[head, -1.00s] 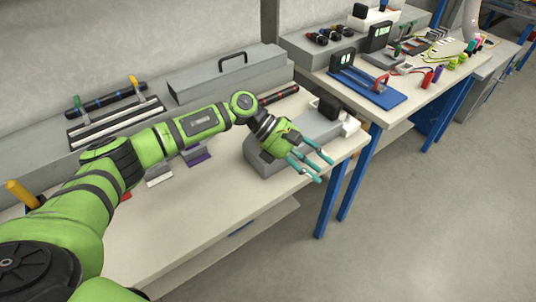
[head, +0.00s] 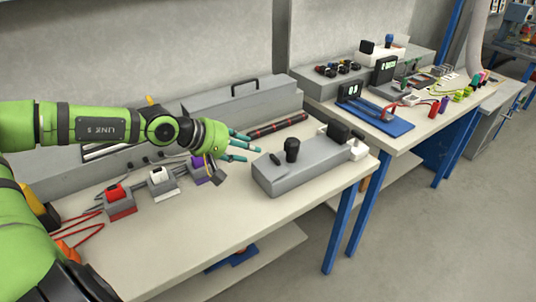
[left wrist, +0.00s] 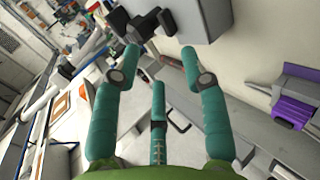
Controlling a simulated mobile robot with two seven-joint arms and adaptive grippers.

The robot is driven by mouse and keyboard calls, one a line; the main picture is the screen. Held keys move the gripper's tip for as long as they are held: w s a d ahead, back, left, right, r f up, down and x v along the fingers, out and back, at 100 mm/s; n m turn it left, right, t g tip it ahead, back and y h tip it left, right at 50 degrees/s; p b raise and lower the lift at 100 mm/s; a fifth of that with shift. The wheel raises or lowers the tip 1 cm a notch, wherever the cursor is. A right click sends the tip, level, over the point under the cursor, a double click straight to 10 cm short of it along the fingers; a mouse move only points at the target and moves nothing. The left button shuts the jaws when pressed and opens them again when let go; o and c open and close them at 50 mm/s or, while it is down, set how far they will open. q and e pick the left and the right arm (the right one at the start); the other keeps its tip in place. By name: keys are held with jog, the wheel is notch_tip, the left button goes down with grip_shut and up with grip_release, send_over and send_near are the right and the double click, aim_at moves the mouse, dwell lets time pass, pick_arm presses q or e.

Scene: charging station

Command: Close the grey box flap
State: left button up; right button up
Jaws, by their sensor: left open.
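A grey box (head: 305,172) lies on the right part of the near workbench. It has a black knob (head: 292,149) on top, a black block (head: 338,132) at its far right and a small white box-like part (head: 357,150) at its right end. I cannot tell which part is the flap or whether it is shut. My left gripper (head: 250,147) is open and empty, its teal fingers just left of the grey box and apart from it. In the left wrist view the spread fingers (left wrist: 160,65) point towards a grey body (left wrist: 203,18) with black parts beside it. My right gripper is out of view.
A long grey case (head: 240,104) with a black handle stands behind, with a dark red-banded rod (head: 276,125) before it. Small red, white and purple holders (head: 120,198) sit at left. A second bench with a blue board (head: 378,120) stands right. The bench front is clear.

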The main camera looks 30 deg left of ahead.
aim_at(275, 156)
pick_arm(q)
jog(key=shift+a+x, duration=0.2)
jog(key=shift+x, duration=3.35)
jog(key=shift+f, duration=0.15)
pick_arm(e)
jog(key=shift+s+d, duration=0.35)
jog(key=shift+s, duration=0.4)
pick_arm(q)
grip_shut()
grip_release()
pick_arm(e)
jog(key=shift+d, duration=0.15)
